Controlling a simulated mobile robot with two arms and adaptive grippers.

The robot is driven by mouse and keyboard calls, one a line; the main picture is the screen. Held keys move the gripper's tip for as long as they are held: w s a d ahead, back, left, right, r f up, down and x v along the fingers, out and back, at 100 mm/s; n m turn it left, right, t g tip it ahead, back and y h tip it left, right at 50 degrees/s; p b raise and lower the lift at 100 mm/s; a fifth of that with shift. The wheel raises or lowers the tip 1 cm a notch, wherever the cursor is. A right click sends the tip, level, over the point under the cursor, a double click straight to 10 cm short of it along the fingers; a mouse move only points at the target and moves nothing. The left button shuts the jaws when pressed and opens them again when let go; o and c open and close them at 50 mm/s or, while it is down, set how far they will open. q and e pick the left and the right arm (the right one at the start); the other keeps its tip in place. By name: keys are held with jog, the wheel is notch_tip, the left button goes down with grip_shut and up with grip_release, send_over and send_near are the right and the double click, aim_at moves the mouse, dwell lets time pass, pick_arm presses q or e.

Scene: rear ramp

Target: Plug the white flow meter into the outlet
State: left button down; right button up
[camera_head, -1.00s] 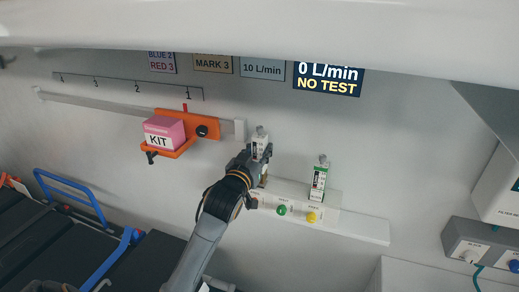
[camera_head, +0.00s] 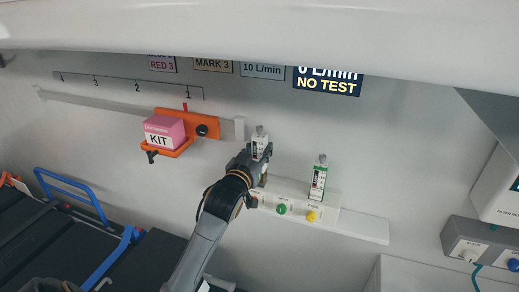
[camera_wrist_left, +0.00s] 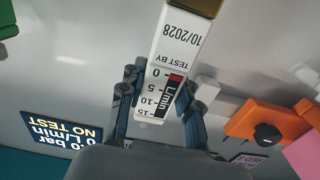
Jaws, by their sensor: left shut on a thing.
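The white flow meter (camera_head: 260,147) is upright in my left gripper (camera_head: 257,163), just above the left part of the outlet rail (camera_head: 362,226). In the left wrist view the flow meter (camera_wrist_left: 174,62) sits between the two dark fingers of my left gripper (camera_wrist_left: 163,92), with its scale and a brass-coloured end showing. I cannot tell whether the fitting touches an outlet. My right gripper is out of view.
A green-marked flow meter (camera_head: 318,180) stands on the rail to the right. A pink KIT box (camera_head: 163,133) sits in an orange holder (camera_head: 207,123) on the wall at left. A display (camera_head: 327,82) reads NO TEST. A grey socket box (camera_head: 482,250) is at far right.

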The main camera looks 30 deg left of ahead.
pick_arm(q)
jog(key=shift+r, duration=0.1)
dwell(0.3)
jog(key=shift+f+b, duration=1.35)
jog(key=shift+f, duration=1.25)
jog(key=c, duration=0.9)
grip_release()
jog(key=shift+o, duration=0.2)
jog(key=shift+s, duration=0.1)
jog(key=v, duration=1.2)
jog(key=shift+f, duration=0.1)
